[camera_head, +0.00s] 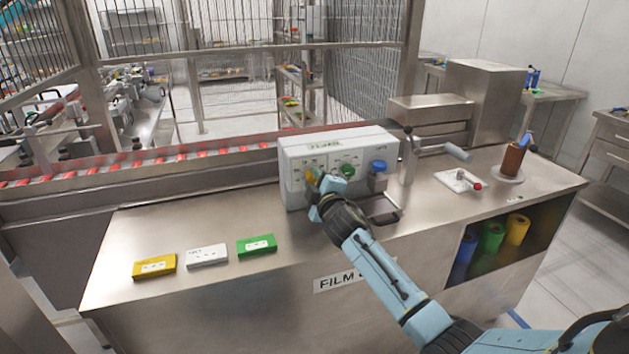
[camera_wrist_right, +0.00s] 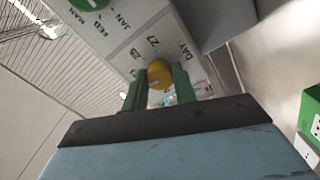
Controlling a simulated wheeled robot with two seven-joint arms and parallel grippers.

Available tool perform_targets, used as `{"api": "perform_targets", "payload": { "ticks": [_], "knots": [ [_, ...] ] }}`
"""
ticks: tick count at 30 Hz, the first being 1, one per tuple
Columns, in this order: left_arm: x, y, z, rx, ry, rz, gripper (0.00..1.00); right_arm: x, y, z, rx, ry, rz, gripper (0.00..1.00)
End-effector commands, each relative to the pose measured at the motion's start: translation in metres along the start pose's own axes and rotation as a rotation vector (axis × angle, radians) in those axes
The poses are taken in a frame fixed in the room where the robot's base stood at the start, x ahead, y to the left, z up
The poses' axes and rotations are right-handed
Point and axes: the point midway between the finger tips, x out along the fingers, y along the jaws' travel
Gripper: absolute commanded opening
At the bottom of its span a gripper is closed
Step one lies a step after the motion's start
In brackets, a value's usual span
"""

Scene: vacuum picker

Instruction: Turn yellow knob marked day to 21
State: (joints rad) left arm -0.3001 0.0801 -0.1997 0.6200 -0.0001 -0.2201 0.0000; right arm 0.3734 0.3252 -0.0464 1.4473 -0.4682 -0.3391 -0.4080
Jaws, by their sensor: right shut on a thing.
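The yellow knob (camera_head: 312,174) is on the left of the front face of a white box (camera_head: 295,150). In the right wrist view the yellow knob (camera_wrist_right: 160,74) sits between the two green fingers of my right gripper (camera_wrist_right: 158,88), which is shut on it. The word DAY and numbers such as 27 and 29 are printed around it; the number 21 cannot be made out. In the head view my right gripper (camera_head: 325,188) covers part of the knob. My left gripper is not in view.
A green knob (camera_head: 348,170) and a blue knob (camera_head: 378,166) are on the same box. Yellow (camera_head: 154,266), white (camera_head: 207,255) and green (camera_head: 257,245) blocks lie on the steel table (camera_head: 130,235). A crank handle (camera_head: 455,151) stands right of the box.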

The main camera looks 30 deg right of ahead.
Motion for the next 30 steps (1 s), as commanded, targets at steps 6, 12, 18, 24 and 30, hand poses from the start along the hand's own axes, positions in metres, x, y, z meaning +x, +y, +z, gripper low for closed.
{"api": "perform_targets", "payload": {
  "ticks": [6,12,18,24,30],
  "knots": [
    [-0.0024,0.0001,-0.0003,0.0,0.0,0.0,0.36,-0.0001,-0.0003,0.0,0.13,-0.001,-0.001,0.05],
    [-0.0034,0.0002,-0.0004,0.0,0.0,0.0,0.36,-0.0001,-0.0001,0.0001,0.196,0.0,0.0,0.05],
    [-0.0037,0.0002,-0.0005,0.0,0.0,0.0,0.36,0.0,-0.0003,-0.0001,0.222,0.0,0.0,0.05],
    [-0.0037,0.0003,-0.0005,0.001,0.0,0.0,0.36,0.0,-0.0003,-0.0001,0.225,0.0,0.0,0.05],
    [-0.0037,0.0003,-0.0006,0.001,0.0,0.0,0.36,0.0,-0.0003,-0.0001,0.224,0.0,0.0,0.3]
  ]
}}
